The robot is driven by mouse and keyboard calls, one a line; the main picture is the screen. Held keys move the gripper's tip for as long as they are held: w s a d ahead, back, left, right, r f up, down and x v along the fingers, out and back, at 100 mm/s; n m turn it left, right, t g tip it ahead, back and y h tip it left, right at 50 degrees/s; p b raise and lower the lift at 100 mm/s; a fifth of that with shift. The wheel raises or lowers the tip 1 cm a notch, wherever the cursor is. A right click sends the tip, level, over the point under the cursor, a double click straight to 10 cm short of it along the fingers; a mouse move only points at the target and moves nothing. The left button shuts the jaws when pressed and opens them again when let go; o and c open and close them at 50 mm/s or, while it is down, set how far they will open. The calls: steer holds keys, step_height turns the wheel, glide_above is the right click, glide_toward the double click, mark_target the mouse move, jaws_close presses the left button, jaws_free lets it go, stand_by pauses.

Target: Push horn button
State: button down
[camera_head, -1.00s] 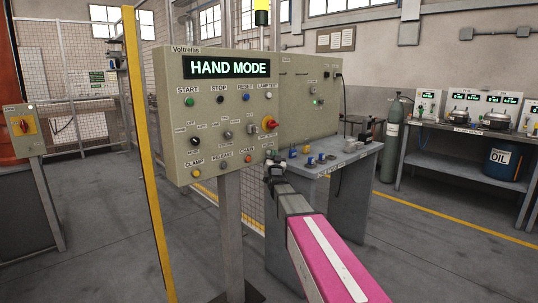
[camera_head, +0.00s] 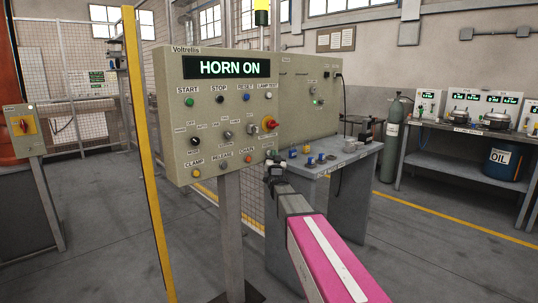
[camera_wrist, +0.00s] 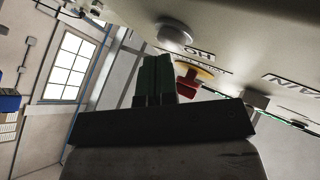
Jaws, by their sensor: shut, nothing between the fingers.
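The grey control panel (camera_head: 217,115) stands on a post, and its display (camera_head: 227,68) reads HORN ON in green letters. My gripper (camera_head: 271,158) is at the panel's lower right corner, to the right of the orange button, and hides what is behind it. In the wrist view the shut, empty fingers (camera_wrist: 157,72) point toward the panel's face. A round grey button (camera_wrist: 174,32) shows just beyond the fingertips, with a partly hidden label starting HO beside it. I cannot tell whether the fingertips touch the button.
The red and yellow rotary switch (camera_head: 269,123) is just above my gripper, and the orange button (camera_head: 249,159) is to its left. A grey workbench (camera_head: 335,162) with small parts stands behind on the right. A yellow post (camera_head: 146,150) stands left of the panel.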

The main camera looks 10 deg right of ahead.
steer(key=shift+s+d, duration=0.35)
steer(key=shift+s, duration=0.2)
steer(key=s+d, duration=0.2)
steer(key=s, duration=0.1)
steer(key=s+d, duration=0.1)
steer(key=shift+s+d, duration=0.25)
steer(key=shift+s, duration=0.15)
stand_by(0.7)
steer(key=s+f+n+g, duration=0.1)
steer(key=s+f+g, duration=0.45)
steer(key=f, duration=0.55)
steer(key=s+f+n+g, duration=0.1)
steer(key=s+f+g, duration=0.45)
steer(key=f, duration=0.65)
steer(key=s+f+g, duration=0.6)
steer(key=s, duration=0.5)
steer(key=s+a+f+n+g, duration=0.1)
steer(key=s+f+g, duration=0.5)
steer(key=s, duration=0.6)
steer(key=shift+s+a+f+g+y, duration=0.2)
steer(key=shift+g+y, duration=0.1)
steer(key=shift+y, duration=0.1)
